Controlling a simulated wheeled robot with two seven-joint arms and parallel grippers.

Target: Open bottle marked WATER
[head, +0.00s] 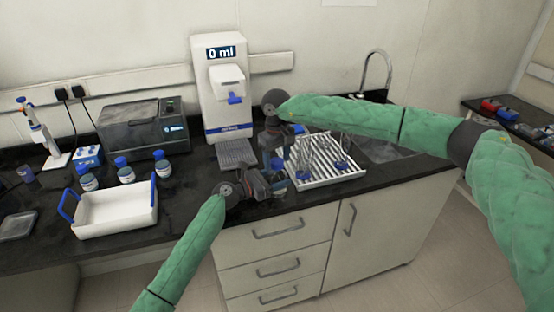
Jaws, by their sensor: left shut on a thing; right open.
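My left gripper (270,186) is shut on a small bottle (278,187) just above the front edge of the counter, in front of the dispenser. The bottle is mostly hidden by the gripper and its label cannot be read. My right gripper (277,160) is open and points down directly above it, around or close to a blue part that looks like the cap; whether it touches cannot be told. Three blue-capped bottles stand behind the tray: a left one (88,182), a middle one (126,174) and a right one (162,168). Their labels are too small to read.
A white tray with blue handles (115,218) stands at the left front. A dispenser reading "0 ml" (222,105) and a grey box-shaped device (145,128) stand behind. A white drying rack (325,172) with glassware lies right of my grippers, beside the sink (395,150).

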